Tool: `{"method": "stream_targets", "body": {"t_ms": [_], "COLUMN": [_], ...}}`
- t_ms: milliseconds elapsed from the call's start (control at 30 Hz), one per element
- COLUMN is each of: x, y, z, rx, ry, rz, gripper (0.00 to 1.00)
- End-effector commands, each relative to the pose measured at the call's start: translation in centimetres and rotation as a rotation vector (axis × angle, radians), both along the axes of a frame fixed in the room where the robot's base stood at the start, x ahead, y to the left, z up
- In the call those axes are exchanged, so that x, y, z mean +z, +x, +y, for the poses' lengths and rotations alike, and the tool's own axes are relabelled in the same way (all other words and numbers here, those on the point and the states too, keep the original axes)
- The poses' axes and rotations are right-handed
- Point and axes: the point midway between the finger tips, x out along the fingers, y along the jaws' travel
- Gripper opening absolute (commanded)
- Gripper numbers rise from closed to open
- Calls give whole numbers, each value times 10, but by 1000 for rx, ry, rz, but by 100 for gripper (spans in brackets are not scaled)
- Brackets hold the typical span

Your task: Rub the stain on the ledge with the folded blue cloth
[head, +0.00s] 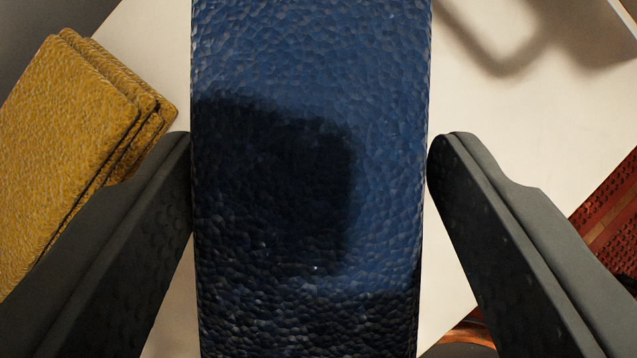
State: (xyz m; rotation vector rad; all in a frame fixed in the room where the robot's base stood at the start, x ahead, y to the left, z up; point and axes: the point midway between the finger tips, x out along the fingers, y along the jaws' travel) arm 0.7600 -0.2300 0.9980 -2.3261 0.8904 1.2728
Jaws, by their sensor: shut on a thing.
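The folded blue cloth (375,60) fills the middle of the head view, running from the top edge to the bottom edge. My gripper (309,145) is shut on it, with one dark finger against its left side and the other against its right side. A dark shadow lies across the middle and lower part of the cloth. The stain is not visible. I cannot tell whether the pale surface behind the cloth is the ledge, or whether the cloth touches it.
A stack of folded yellow cloths (75,150) lies at the left, close to the left finger. A pale flat surface (560,120) spreads behind, with bare room at the upper right. A red-brown patterned thing (610,220) is at the right edge.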

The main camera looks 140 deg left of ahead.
Motion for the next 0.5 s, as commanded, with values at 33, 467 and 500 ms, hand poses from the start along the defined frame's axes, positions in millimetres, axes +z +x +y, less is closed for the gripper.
{"method": "stream_targets", "body": {"t_ms": [33,467,500], "x": [5,26,26], "y": [-1,-5,-5], "z": [0,0,0], "rx": [1,4,4], "ry": [-1,-1,-1], "rz": [-2,-1,-1], "gripper": [36,36,36]}}
